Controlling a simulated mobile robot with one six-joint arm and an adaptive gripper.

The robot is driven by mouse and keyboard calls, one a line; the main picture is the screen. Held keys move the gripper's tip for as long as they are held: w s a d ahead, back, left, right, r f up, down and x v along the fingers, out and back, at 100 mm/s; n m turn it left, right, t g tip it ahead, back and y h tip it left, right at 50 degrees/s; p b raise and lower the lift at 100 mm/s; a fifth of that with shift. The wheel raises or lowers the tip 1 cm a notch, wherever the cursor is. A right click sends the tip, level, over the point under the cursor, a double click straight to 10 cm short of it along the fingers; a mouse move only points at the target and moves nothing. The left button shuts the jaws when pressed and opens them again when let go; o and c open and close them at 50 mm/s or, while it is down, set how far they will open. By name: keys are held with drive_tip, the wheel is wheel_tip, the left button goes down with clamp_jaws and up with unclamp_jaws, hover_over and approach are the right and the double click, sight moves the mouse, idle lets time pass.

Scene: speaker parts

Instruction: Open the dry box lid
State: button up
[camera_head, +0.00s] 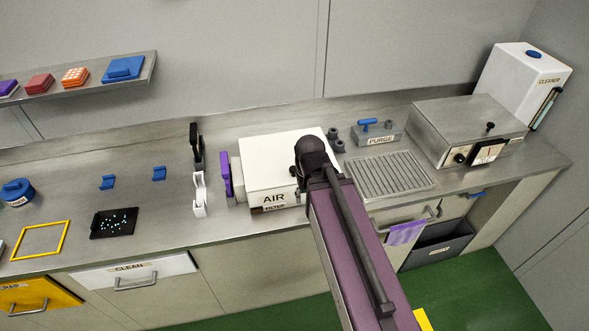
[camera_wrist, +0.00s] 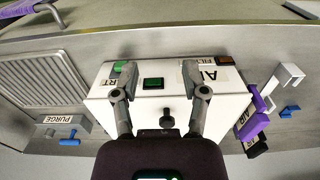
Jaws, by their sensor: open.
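No readable label in either view says dry box. A steel box (camera_head: 466,125) stands at the right of the counter in the head view, with a flat closed top, a black knob (camera_head: 490,126) on it and a dial and dark panel on its front. A white box marked AIR FILTER (camera_head: 262,160) stands mid-counter; it also shows in the wrist view (camera_wrist: 226,112) with a black knob (camera_wrist: 167,117) on its closed top. My gripper (camera_wrist: 160,82) is open and empty over the white box, its fingers apart on both sides of a green-lit panel. My arm hides part of the box in the head view.
A grey PURGE block (camera_head: 376,136) with a blue handle and a ribbed drain plate (camera_head: 389,175) lie between the boxes. A white CLEANER container (camera_head: 521,80) stands behind the steel box. A purple handle (camera_head: 226,175) and white bracket (camera_head: 199,193) are left of the white box.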

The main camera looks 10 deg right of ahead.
drive_tip(key=o, duration=0.3)
drive_tip(key=shift+w, duration=0.1)
wheel_tip(320, 180, up, 9)
drive_tip(key=n+p, duration=0.4)
drive_tip(key=p, duration=0.5)
hover_over(294, 168)
drive_tip(key=shift+a+f, duration=0.1)
drive_tip(key=shift+f, duration=0.1)
drive_tip(key=shift+f+b, duration=0.25)
drive_tip(key=shift+b, duration=0.15)
wheel_tip(294, 168, down, 13)
drive_tip(key=b, duration=1.3)
drive_tip(key=shift+f, duration=0.15)
